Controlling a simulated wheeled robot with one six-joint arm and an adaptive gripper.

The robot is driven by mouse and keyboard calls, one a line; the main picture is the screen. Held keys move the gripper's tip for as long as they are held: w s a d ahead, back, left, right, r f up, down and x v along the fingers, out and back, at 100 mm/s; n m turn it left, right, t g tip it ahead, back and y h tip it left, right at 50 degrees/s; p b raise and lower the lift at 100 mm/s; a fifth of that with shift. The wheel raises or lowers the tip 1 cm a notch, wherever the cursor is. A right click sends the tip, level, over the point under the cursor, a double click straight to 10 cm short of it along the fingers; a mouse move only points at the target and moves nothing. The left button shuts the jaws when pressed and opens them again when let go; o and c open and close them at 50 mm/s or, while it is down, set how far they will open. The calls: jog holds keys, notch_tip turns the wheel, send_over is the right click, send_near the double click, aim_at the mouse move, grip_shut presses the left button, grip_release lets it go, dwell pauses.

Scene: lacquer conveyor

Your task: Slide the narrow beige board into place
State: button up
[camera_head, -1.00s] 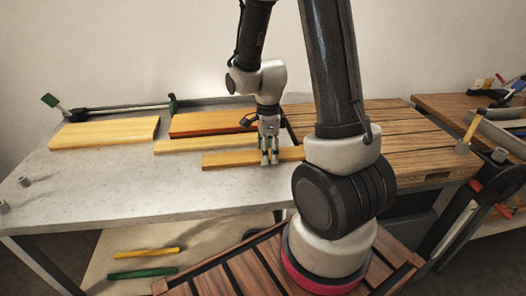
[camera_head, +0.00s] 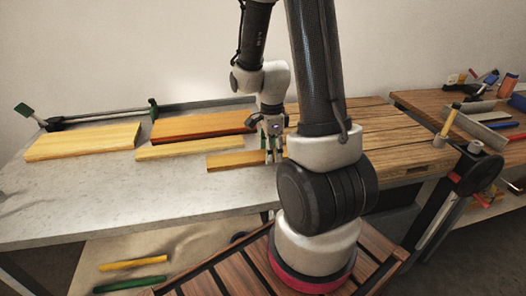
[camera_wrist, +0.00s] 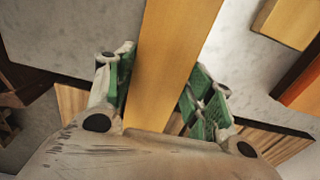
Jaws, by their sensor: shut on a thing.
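The narrow beige board (camera_head: 231,161) lies near the front of the grey tabletop (camera_head: 130,198), its right part behind my gripper and arm. My gripper (camera_head: 274,157) points down and is shut on this board, right of its visible left end. In the wrist view the board (camera_wrist: 172,58) runs lengthwise between the green finger pads of my gripper (camera_wrist: 157,95). The board's far right end is hidden in the head view. I cannot tell whether the board touches the table or is slightly raised.
Another narrow board (camera_head: 190,149) lies just behind and left. A red-edged board (camera_head: 200,126) and a wide pale board (camera_head: 82,142) lie further back and left. A clamp bar (camera_head: 100,117) runs behind them.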

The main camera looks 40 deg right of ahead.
aim_at(368, 144)
jog(key=shift+s+d, duration=0.6)
jog(key=shift+d, duration=0.9)
jog(key=shift+s+d, duration=0.65)
jog(key=shift+d, duration=0.8)
jog(key=shift+s+d, duration=0.6)
jog(key=shift+d, duration=0.9)
jog(key=shift+d, duration=0.1)
jog(key=shift+s+d, duration=1)
jog(key=shift+d, duration=1.45)
jog(key=shift+s+d, duration=1.05)
jog(key=shift+d, duration=1.35)
jog(key=shift+s+d, duration=1)
jog(key=shift+d, duration=1.45)
jog(key=shift+s+d, duration=0.7)
jog(key=shift+d, duration=0.95)
jog(key=shift+s+d, duration=0.65)
jog(key=shift+d, duration=1)
jog(key=shift+s+d, duration=0.7)
jog(key=shift+d, duration=0.95)
jog(key=o, duration=1.2)
jog(key=shift+o, duration=0.2)
